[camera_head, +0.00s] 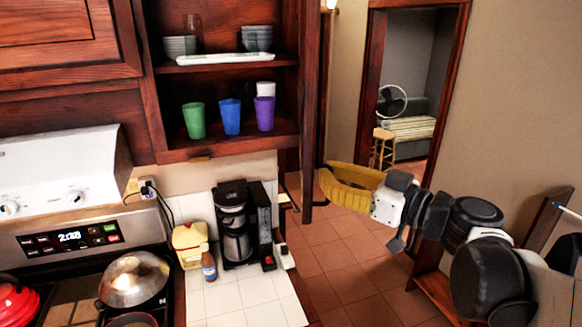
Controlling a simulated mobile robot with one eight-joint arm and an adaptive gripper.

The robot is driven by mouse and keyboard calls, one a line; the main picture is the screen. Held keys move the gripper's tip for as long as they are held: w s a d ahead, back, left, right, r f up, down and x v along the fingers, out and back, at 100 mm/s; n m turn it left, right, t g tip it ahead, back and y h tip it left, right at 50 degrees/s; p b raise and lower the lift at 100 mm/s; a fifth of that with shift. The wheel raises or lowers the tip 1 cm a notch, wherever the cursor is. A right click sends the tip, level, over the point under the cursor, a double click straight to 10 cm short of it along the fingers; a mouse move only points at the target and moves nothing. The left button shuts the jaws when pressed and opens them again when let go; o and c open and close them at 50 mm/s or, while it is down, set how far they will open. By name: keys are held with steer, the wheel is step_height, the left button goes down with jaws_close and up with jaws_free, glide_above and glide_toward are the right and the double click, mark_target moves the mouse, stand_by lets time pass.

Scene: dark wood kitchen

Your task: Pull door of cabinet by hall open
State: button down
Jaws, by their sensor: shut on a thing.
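The upper cabinet (283,158) stands open to view, with cups and bowls on its shelves. Its door (308,120) is seen nearly edge-on at the right side, swung out from the front. My gripper (324,180) has yellow fingers and reaches in from the right. It is shut on the door near its lower outer edge. The fingertips and the exact spot held are partly hidden, and I cannot make out a handle.
A coffee maker (236,222), a yellow container (189,244) and a small bottle (209,265) stand on the tiled counter (240,303) below. The stove (72,240) is at left. Open tiled floor (345,270) leads to a doorway (452,90) at the back right.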

steer(key=shift+d, duration=1.45)
steer(key=c, duration=1.5)
jaws_free()
steer(key=v, duration=1.2)
